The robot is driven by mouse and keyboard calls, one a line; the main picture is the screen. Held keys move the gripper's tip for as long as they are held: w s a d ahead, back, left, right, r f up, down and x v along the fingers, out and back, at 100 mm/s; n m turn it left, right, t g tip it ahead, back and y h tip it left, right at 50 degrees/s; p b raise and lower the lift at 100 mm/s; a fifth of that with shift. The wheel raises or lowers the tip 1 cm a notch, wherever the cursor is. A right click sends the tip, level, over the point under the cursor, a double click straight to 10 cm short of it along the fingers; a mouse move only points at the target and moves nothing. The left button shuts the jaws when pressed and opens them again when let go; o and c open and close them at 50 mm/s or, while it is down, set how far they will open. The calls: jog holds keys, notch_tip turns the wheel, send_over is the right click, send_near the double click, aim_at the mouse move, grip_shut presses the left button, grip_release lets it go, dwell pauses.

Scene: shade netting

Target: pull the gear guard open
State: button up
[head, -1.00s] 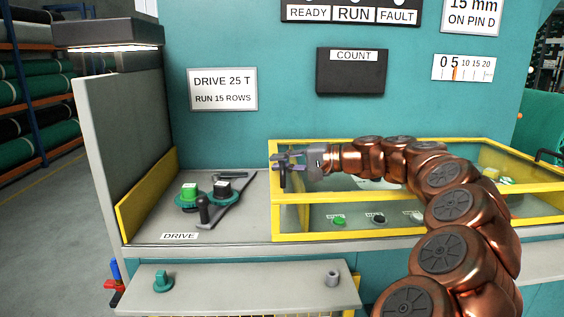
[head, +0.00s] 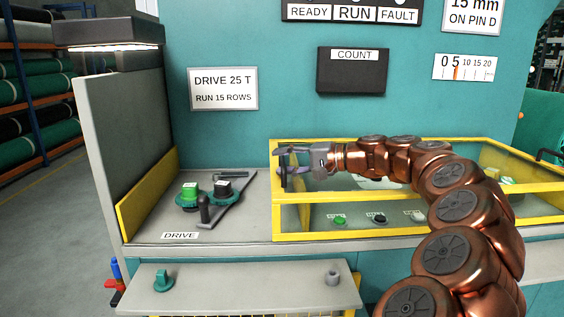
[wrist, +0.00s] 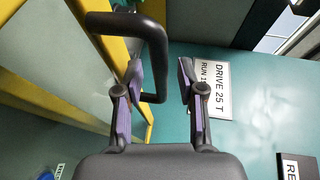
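The gear guard (head: 420,198) is a yellow-framed box with clear panels on the right of the bench. Its dark handle (head: 282,176) is at the left end, partly hidden by my gripper. In the wrist view the handle (wrist: 159,50) is a black loop fixed to the yellow frame (wrist: 125,40). My gripper (head: 283,160) is at this handle with its fingers apart.
Left of the guard, green and black gears (head: 222,189) and a black lever (head: 204,208) stand on the grey bench. A grey side panel (head: 115,140) bounds the bench at left. A sign (head: 223,89) reading DRIVE 25 T hangs on the teal wall.

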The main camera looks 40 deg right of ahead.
notch_tip(320, 180, up, 2)
send_over(328, 183)
jog(key=shift+d, duration=0.1)
dwell(0.7)
